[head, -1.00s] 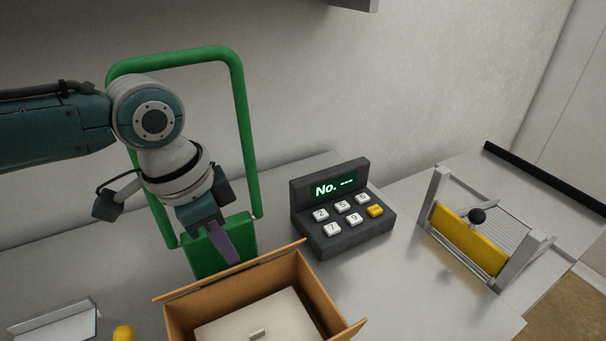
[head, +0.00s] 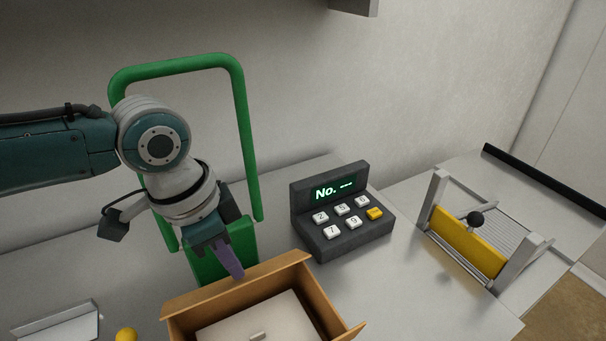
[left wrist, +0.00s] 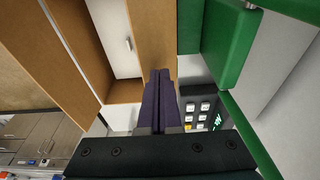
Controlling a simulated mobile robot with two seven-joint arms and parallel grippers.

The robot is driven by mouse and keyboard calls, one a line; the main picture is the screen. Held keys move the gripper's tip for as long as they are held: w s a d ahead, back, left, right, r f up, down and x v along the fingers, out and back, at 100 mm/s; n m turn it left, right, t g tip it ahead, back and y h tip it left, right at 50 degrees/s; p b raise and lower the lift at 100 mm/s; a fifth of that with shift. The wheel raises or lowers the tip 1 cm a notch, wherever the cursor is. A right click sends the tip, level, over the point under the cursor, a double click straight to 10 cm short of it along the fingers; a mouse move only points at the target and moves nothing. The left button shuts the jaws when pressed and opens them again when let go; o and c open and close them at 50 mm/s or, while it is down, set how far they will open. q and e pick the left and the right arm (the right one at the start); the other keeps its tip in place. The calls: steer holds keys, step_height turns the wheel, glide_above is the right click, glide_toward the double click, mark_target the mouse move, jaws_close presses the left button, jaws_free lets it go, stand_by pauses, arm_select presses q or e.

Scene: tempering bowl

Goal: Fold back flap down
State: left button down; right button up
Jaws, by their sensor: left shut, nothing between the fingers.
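The open cardboard box (head: 180,328) stands at the front of the counter with a pale lidded item (head: 262,318) inside. Its back flap (head: 240,284) runs along the far edge, below my left gripper. My left gripper (head: 238,276) has purple fingers, shut and empty, pointing down at the flap's outer side. Touching or just apart cannot be told. In the left wrist view the shut fingers (left wrist: 160,90) lie over the brown flap (left wrist: 152,40). A side flap edge (left wrist: 70,45) also shows there. My right gripper is not in view.
A green frame with a green block (head: 205,268) stands right behind the gripper. A dark keypad (head: 343,215) reading "No." is to the right of it. A yellow-barred rack (head: 468,240) stands farther right. A yellow ball (head: 126,334) and grey holder (head: 55,322) are at left.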

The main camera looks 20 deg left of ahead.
mark_target(238, 285)
arm_select(q)
steer(key=shift+s+d, duration=0.1)
steer(key=shift+s+d+f, duration=0.3)
steer(key=shift+d+f, duration=0.05)
steer(key=shift+f, duration=0.25)
steer(key=shift+s+d+f, duration=0.2)
steer(key=shift+d+f, duration=0.05)
steer(key=shift+f, duration=0.35)
steer(key=shift+s+d+f, duration=0.1)
steer(key=shift+f, duration=0.25)
